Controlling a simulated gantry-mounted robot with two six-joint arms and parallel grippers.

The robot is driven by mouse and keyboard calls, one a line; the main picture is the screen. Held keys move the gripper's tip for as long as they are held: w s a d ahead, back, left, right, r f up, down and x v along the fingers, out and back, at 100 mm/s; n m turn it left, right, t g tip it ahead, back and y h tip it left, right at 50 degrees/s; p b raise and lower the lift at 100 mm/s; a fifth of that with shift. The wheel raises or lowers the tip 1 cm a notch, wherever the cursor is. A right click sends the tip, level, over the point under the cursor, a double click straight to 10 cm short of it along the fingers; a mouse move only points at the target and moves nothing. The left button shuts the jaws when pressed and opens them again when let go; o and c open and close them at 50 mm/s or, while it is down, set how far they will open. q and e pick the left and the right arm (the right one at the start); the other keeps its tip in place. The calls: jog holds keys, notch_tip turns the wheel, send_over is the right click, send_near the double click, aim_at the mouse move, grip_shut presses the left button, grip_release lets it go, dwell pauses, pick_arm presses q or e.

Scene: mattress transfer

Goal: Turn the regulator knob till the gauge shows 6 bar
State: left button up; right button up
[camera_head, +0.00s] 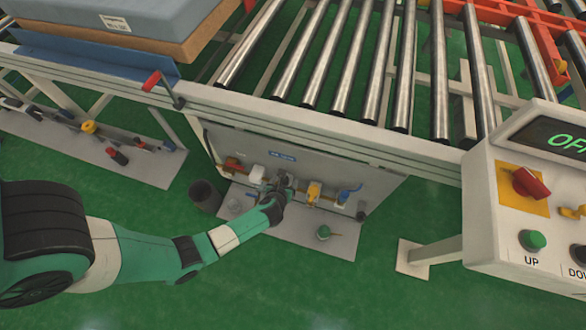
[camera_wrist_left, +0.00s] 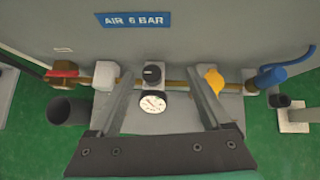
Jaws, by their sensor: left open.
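The black regulator knob (camera_wrist_left: 152,73) sits on a grey regulator body on the brass pipe in the left wrist view. The round white gauge (camera_wrist_left: 153,103) is just below it; its needle is too small to read. A blue sign (camera_wrist_left: 137,20) above reads "AIR 6 BAR". My left gripper (camera_wrist_left: 165,82) is open, with one finger on each side of the knob and gauge, and nothing is held. In the head view my left gripper (camera_head: 279,184) is at the panel (camera_head: 227,141) and covers the knob. My right gripper is not in view.
A red-handled valve (camera_wrist_left: 62,70), a yellow part (camera_wrist_left: 213,80) and a blue fitting (camera_wrist_left: 269,76) line the pipe. A dark bin (camera_head: 204,196) stands left of the panel. The conveyor rail (camera_head: 320,124) runs above. A control box (camera_head: 510,215) stands at right.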

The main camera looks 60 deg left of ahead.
pick_arm(q)
send_near(283, 182)
jog(key=b+x, duration=0.4)
jog(key=x, duration=0.1)
jog(key=b+x, duration=0.1)
jog(key=x, duration=0.1)
jog(key=b+x, duration=0.4)
jog(key=shift+w+a, duration=0.25)
jog(key=shift+a, duration=0.2)
jog(key=shift+r, duration=0.1)
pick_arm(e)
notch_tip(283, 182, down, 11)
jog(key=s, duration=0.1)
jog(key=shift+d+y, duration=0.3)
pick_arm(q)
grip_shut()
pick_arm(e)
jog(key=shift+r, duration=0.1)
